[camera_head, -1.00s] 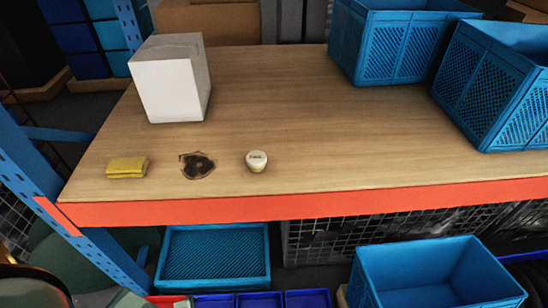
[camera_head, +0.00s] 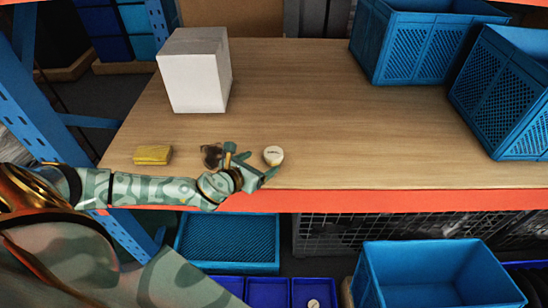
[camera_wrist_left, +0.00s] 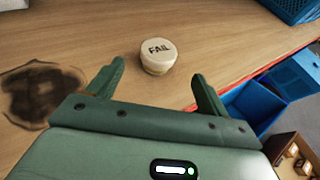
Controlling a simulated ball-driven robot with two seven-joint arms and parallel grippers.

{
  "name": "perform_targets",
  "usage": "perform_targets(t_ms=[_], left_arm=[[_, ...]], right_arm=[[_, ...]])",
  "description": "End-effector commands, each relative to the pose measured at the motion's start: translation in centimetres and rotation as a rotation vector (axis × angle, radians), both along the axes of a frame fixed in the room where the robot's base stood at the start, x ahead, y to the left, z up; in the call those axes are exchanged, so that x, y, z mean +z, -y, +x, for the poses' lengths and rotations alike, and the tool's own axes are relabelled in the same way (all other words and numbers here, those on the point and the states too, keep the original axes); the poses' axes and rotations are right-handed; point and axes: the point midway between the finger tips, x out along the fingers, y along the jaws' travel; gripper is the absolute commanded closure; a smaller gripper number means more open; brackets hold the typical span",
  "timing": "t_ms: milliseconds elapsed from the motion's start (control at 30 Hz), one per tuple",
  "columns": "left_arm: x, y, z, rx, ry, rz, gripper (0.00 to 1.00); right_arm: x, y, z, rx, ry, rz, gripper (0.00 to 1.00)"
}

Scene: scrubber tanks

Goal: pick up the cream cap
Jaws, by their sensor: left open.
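The cream cap (camera_head: 273,155) sits on the wooden shelf near its front edge. In the left wrist view the cap (camera_wrist_left: 157,50) is round and pale with "FAIL" on its top and a yellowish lower rim. My left gripper (camera_head: 253,163) is open and empty, just left of the cap in the head view. In the left wrist view its two green fingers point towards the cap, which stands just beyond the gap between their tips. My right gripper is not in view.
A dark stain (camera_wrist_left: 40,92) and a yellow sponge (camera_head: 153,155) lie left of the cap. A white box (camera_head: 194,80) stands behind. Blue crates (camera_head: 415,45) stand at the back right. An orange beam (camera_head: 370,200) edges the shelf. The middle is clear.

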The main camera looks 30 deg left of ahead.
Motion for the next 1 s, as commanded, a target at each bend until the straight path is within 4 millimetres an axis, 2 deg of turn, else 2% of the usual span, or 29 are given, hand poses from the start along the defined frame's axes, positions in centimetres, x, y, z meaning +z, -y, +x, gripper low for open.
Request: perform_targets(t_ms=[100,333,600,867,967,1000], left_arm=[[-0.9,0.1,2.0,0.002,0.001,-0.002,0.21],[-1.6,0.1,3.9,0.002,0.001,-0.002,0.21],[-3.2,0.2,7.6,0.002,-0.001,-0.005,0.21],[-3.2,0.2,7.9,0.002,-0.002,-0.004,0.21],[-3.2,0.2,7.9,0.002,-0.002,-0.004,0.46],[-3.2,0.2,7.9,0.002,-0.002,-0.004,0.57]], right_arm=[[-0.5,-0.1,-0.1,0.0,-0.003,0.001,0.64],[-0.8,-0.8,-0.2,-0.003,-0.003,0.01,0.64],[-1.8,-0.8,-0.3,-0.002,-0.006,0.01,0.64],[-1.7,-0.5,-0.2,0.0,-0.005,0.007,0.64],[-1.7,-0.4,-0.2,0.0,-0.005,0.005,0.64],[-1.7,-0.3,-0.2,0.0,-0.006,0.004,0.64]])
